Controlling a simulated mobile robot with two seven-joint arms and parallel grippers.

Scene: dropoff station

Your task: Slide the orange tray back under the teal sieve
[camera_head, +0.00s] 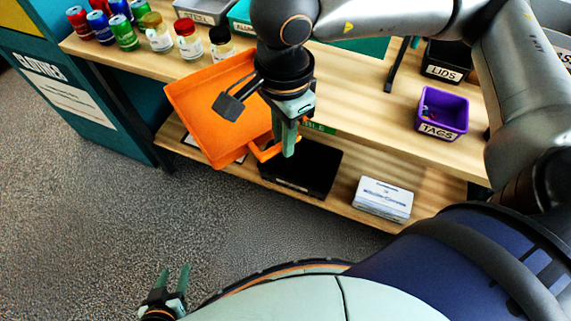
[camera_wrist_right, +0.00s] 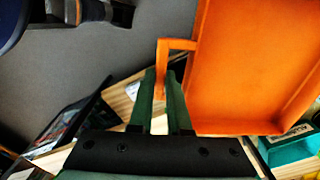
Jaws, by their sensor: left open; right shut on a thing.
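The orange tray (camera_head: 215,95) is an empty, shallow box held tilted in front of the table's edge, with its open side toward the head camera. My right gripper (camera_head: 289,150) is shut on the tray's handle at its lower right corner. The wrist view shows the green fingers (camera_wrist_right: 163,78) closed around the handle (camera_wrist_right: 178,45), with the tray (camera_wrist_right: 255,65) to the right. A teal panel (camera_head: 368,48), possibly part of the sieve, shows behind my right arm, which hides most of it. My left gripper (camera_head: 174,275) is open and empty, low above the floor.
Several cans (camera_head: 124,32) and jars (camera_head: 190,40) stand on the upper shelf (camera_head: 360,100) at left. A purple TAGS bin (camera_head: 442,110) and a black LIDS bin (camera_head: 446,62) stand at right. The lower shelf holds a black bin (camera_head: 318,170) and a white box (camera_head: 383,199).

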